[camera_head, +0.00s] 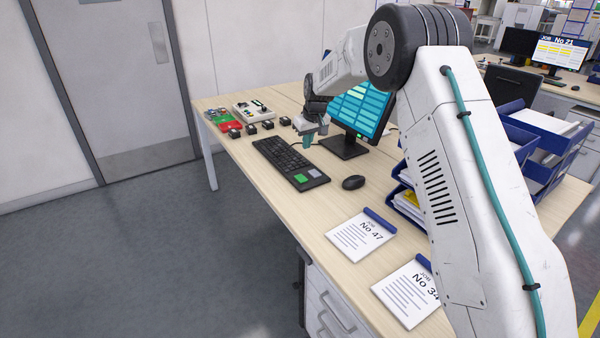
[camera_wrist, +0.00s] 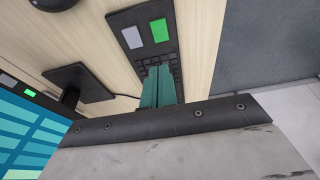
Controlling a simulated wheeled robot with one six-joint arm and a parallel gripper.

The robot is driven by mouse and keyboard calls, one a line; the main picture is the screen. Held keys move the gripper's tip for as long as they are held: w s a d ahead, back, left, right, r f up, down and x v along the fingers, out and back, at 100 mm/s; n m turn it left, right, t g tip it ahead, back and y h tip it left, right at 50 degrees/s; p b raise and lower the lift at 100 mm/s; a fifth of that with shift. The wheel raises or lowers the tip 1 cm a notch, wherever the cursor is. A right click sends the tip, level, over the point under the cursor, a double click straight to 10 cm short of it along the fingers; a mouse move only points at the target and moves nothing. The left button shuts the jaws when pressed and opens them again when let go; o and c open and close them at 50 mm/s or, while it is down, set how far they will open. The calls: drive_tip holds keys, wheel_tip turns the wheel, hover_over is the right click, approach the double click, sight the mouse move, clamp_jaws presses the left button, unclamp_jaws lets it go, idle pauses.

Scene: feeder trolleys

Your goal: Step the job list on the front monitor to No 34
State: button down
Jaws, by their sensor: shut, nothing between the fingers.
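The near monitor (camera_head: 362,108) stands on the desk and shows a list of teal tiles, one row paler; its text is too small to read. Part of it also shows in the wrist view (camera_wrist: 30,135). The black keyboard (camera_head: 280,157) lies in front of it, with a large green key (camera_head: 301,178) and a grey key (camera_head: 315,173) at its near end. My gripper (camera_head: 308,141) is shut and empty, its teal fingers pointing down at the keyboard's far part. In the wrist view the fingertips (camera_wrist: 160,70) overlap the black keys; I cannot tell whether they touch.
A mouse (camera_head: 353,183) lies beside the keyboard. Job sheets No 47 (camera_head: 361,235) and No 34 (camera_head: 405,294) lie nearer. A control box (camera_head: 254,111) and small black blocks stand at the far end. Blue trays (camera_head: 545,135) stand right. A back monitor (camera_head: 560,52) reads No 21.

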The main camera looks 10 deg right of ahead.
drive_tip(key=shift+a, duration=0.1)
approach(301, 177)
drive_tip(key=x, duration=0.5)
drive_tip(key=shift+w+f, duration=0.15)
drive_tip(key=shift+w, duration=0.1)
drive_tip(key=shift+f, duration=0.6)
